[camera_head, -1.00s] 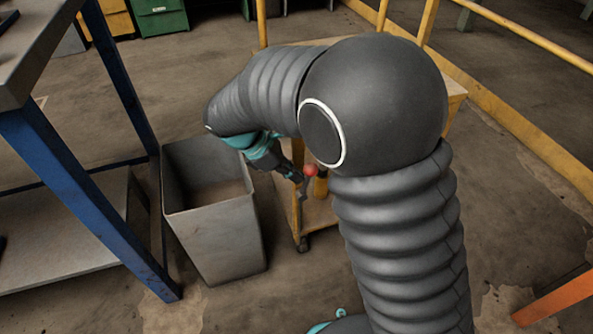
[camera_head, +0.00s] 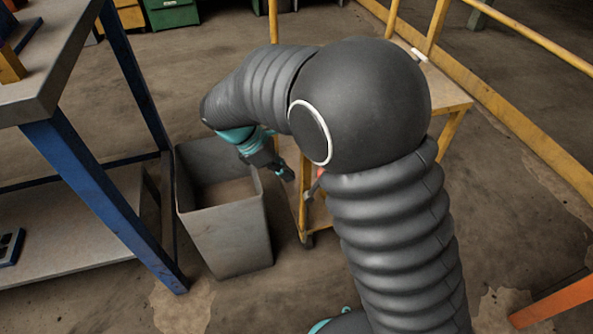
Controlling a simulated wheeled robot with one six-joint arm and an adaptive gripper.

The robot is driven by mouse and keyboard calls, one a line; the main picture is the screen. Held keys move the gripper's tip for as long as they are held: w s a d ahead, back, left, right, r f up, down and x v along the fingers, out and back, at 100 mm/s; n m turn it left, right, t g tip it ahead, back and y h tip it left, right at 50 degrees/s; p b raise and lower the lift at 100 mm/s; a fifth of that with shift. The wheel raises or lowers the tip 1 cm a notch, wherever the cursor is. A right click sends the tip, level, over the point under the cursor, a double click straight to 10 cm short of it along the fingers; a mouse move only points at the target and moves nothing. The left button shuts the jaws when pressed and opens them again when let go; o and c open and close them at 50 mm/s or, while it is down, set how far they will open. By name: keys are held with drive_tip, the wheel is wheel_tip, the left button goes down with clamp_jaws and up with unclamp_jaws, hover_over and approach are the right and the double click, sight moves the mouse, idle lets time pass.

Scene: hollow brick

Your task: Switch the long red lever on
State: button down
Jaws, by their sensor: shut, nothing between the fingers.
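The lever's red knob (camera_head: 320,173) shows only as a sliver beside my dark ribbed arm, which hides the rest of it. A short grey piece (camera_head: 313,188) slants down from it at the near left side of a yellow-framed cart. I cannot tell the lever's on or off position. My gripper (camera_head: 287,175), dark and small under a teal wrist, is shut and empty. It is just left of the red knob, with a visible gap between them, near the right rim of the bin.
A grey open bin (camera_head: 230,235) stands left of the cart (camera_head: 445,92). A blue-legged workbench (camera_head: 95,185) fills the left side. A yellow rail (camera_head: 525,130) runs along the right. An orange bar (camera_head: 555,302) is at the lower right. Bare floor lies between them.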

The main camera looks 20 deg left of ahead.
drive_tip(key=v, duration=0.8)
drive_tip(key=shift+r+p, duration=0.3)
drive_tip(key=d+r+m+y, duration=0.2)
drive_tip(key=d+r+m, duration=0.3)
drive_tip(key=d, duration=0.7)
drive_tip(key=d+r+m+y, duration=0.2)
drive_tip(key=d+r+m, duration=0.3)
drive_tip(key=d, duration=0.6)
drive_tip(key=s+d+f+m+t+y, duration=0.1)
drive_tip(key=s+d+m+t+y, duration=0.1)
drive_tip(key=s+d+m, duration=1)
drive_tip(key=d+m+t, duration=0.1)
drive_tip(key=d, duration=0.2)
drive_tip(key=shift+f+t, duration=0.15)
drive_tip(key=shift+t, duration=0.15)
